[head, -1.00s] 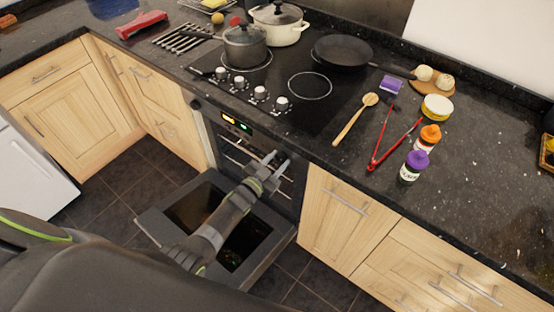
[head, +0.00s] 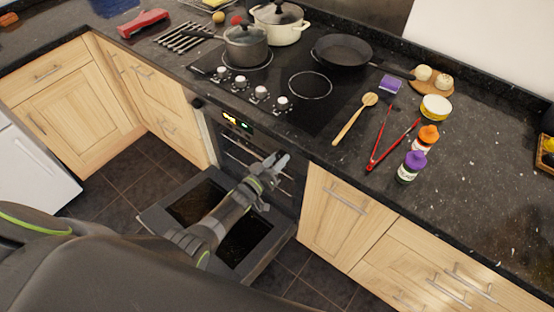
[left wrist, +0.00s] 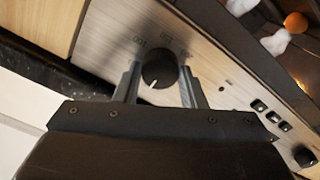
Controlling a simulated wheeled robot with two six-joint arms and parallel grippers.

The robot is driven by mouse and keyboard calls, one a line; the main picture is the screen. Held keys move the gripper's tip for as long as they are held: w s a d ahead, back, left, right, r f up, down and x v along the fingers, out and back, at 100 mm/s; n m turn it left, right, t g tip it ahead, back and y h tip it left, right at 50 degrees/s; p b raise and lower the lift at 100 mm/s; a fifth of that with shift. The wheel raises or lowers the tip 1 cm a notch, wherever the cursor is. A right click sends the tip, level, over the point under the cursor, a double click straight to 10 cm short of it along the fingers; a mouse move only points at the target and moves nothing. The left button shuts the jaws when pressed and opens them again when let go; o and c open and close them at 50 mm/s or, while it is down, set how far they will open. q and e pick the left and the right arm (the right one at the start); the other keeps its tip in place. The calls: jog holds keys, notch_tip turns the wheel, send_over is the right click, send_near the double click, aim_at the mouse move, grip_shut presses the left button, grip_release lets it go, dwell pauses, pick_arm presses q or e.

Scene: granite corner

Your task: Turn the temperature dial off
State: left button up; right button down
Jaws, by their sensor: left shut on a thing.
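The temperature dial (left wrist: 160,70) is a round black knob with a white pointer line, on a light brushed panel in the left wrist view. Its pointer is toward the lower left of that picture. Small printed labels sit above it, too blurred to read surely. My left gripper (left wrist: 158,84) has one finger on each side of the dial and is shut on it. In the head view, my left gripper (head: 275,164) is at the oven front, and the dial is hidden there. My right gripper is out of view.
The oven door (head: 161,222) hangs open below my left arm. A second black knob (left wrist: 304,155) and several small switches (left wrist: 265,112) are on the same panel. The hob (head: 325,105) with pans is above.

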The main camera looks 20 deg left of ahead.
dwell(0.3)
pick_arm(q)
jog(key=o, duration=1)
jog(key=shift+s, duration=0.1)
jog(key=shift+s+a, duration=0.15)
jog(key=shift+s, duration=0.1)
jog(key=p+v, duration=0.1)
jog(key=v, duration=1.5)
jog(key=shift+s, duration=0.35)
jog(key=shift+a, duration=0.1)
